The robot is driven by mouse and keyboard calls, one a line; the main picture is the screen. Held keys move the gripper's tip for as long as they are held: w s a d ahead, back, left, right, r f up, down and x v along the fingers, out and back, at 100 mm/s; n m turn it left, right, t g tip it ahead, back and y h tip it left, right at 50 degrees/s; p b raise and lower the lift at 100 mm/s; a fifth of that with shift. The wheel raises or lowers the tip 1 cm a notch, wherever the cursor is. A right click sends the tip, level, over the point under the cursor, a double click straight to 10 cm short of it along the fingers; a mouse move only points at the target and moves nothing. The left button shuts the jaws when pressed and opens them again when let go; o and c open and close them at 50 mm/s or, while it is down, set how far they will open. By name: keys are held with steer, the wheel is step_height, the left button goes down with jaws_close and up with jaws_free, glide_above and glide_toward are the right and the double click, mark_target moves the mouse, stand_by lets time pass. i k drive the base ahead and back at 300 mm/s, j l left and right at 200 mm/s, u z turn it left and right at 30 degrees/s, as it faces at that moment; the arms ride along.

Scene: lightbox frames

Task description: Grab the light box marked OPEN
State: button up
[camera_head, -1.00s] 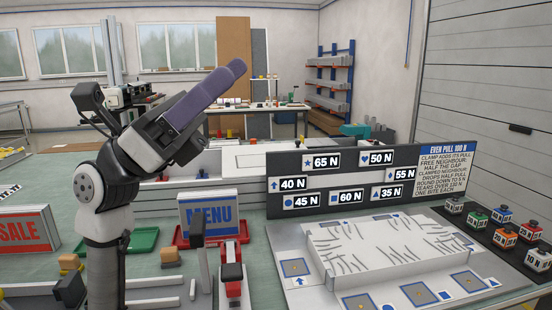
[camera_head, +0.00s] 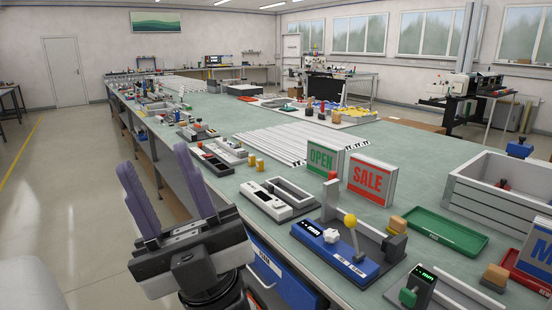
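The light box marked OPEN (camera_head: 324,157) stands upright on the green bench top, right of the picture's middle. My gripper (camera_head: 160,192) is at the lower left, in front of the bench edge. Its two purple fingers point up and stand apart, with nothing between them. It is well to the left of the OPEN box and not touching it.
A blue device with a yellow-knobbed lever (camera_head: 340,255) and a grey fixture (camera_head: 280,198) stand in front of the OPEN box. White strips (camera_head: 270,143) lie behind it. A green tray (camera_head: 440,232) and a white crate (camera_head: 500,195) are at the right.

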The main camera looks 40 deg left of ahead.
mark_target(323, 157)
steer(key=i+l+u, duration=0.1)
steer(key=u, duration=1.1)
steer(key=i+l, duration=0.05)
